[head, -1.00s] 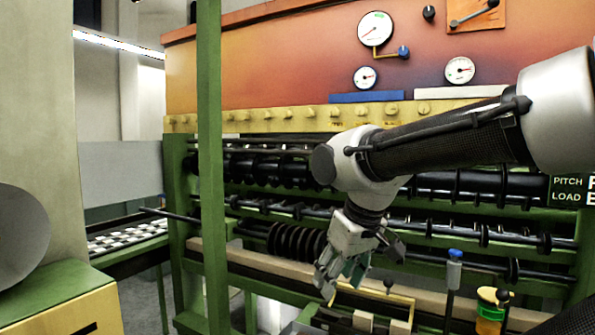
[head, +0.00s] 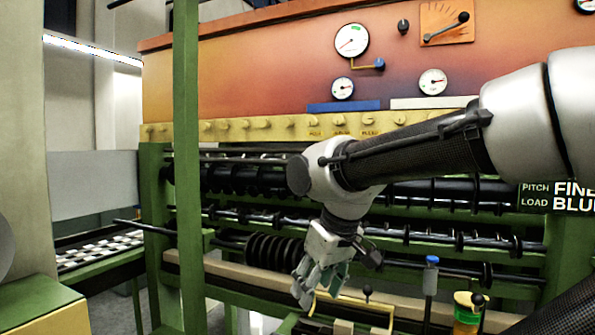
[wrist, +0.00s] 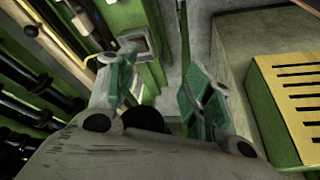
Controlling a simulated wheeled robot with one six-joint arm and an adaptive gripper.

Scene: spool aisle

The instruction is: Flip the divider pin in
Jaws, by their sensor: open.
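My gripper (head: 318,284) hangs fingers-down in front of the machine's lower rail, beside a thin yellow bracket (head: 389,316). Its two greenish fingers stand apart with nothing between them, as the wrist view also shows (wrist: 162,72). I cannot tell for sure which part is the divider pin. A small black-knobbed pin (head: 367,291) stands by the yellow bracket, right of the fingers. A blue-capped upright post (head: 431,278) stands further right. The fingers look apart from both.
A green upright post (head: 186,150) stands left of my arm. Black rollers with discs (head: 275,249) run behind the gripper. A yellow-and-green container (head: 467,312) is at lower right. In the wrist view, a yellow slotted panel (wrist: 288,85) lies to the right of the fingers.

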